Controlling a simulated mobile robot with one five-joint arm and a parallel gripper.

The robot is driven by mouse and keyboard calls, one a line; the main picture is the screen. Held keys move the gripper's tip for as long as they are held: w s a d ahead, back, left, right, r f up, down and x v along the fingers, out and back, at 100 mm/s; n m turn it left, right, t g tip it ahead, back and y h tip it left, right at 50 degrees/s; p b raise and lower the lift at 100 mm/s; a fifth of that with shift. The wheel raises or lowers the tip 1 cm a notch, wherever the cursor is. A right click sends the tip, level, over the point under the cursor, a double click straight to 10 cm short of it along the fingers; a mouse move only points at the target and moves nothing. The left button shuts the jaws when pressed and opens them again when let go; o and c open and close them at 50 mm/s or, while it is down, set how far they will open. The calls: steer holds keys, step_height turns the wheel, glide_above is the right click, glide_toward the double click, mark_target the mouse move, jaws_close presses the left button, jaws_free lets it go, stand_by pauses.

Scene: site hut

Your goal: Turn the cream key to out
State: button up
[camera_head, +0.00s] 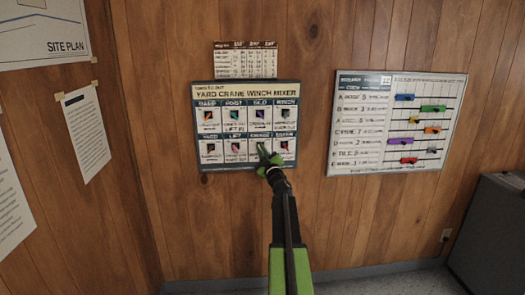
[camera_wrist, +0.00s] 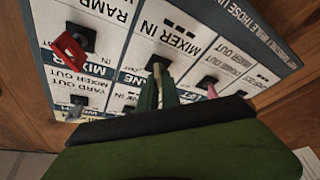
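The key panel (camera_head: 246,88) hangs on the wood wall, with two rows of key switches under printed labels. My gripper (camera_head: 265,154) is at its lower row, right of the middle, and covers the switch there. In the wrist view my green fingers (camera_wrist: 163,88) are close together at a switch under the words "MIXER IN". A thin strip of the cream key (camera_wrist: 165,78) shows between them; most of it is hidden by the fingers. Its exact turn cannot be read.
A red key (camera_wrist: 70,48) and a pink key (camera_wrist: 212,91) stick out on either side of my fingers. A schedule board (camera_head: 397,125) with coloured sliders hangs to the right. A grey cabinet (camera_head: 490,235) stands at lower right.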

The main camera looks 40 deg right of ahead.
jaws_close()
steer(key=shift+d, duration=0.3)
steer(key=shift+a+f, duration=0.1)
steer(key=shift+a, duration=0.05)
steer(key=m+h, duration=0.1)
steer(key=m, duration=0.2)
steer(key=m+g+h+b, duration=0.1)
steer(key=m+h, duration=0.1)
steer(key=m, duration=0.2)
steer(key=m+g+h+b, duration=0.1)
steer(key=m+h, duration=0.1)
steer(key=m, duration=0.1)
steer(key=shift+w+a+m, duration=0.1)
steer(key=shift+a+m, duration=0.1)
steer(key=shift+m, duration=0.2)
steer(key=m+g+h, duration=0.1)
steer(key=m, duration=0.3)
steer(key=m+g+h+p, duration=0.1)
steer(key=m+g, duration=0.1)
steer(key=m, duration=0.1)
steer(key=shift+m+h, duration=0.4)
steer(key=shift+m+g+h+p, duration=0.5)
steer(key=shift+m+g, duration=0.6)
steer(key=shift+m, duration=1.2)
